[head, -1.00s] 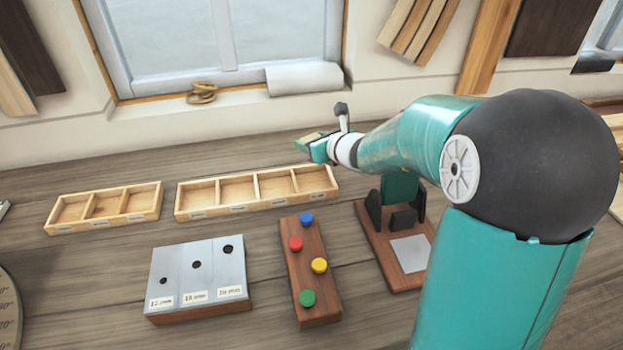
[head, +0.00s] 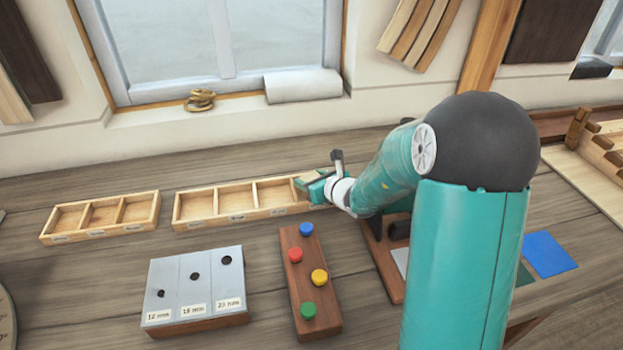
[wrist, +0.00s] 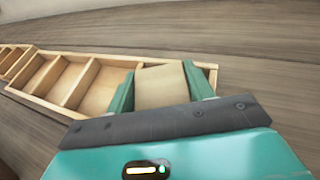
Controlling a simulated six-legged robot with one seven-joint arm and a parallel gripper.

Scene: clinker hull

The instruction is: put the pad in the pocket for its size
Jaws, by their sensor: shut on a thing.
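My gripper (head: 312,186) is over the right end of the longer wooden tray (head: 205,223). It is shut on a flat beige pad (wrist: 165,84), which shows between the two teal fingers in the wrist view. The pad is at or just above the tray's rightmost pocket; I cannot tell whether it touches the floor there. The tray's other pockets look empty, and their front labels are too small to read. A shorter wooden tray (head: 66,237) with three empty pockets stands to the left.
A metal-topped block (head: 196,281) with three holes and size labels stands in front of the trays. Beside it is a wooden board (head: 296,270) with coloured knobs. A dark-wood stand (head: 388,268) is partly behind my arm. A blue square (head: 549,254) lies at the right.

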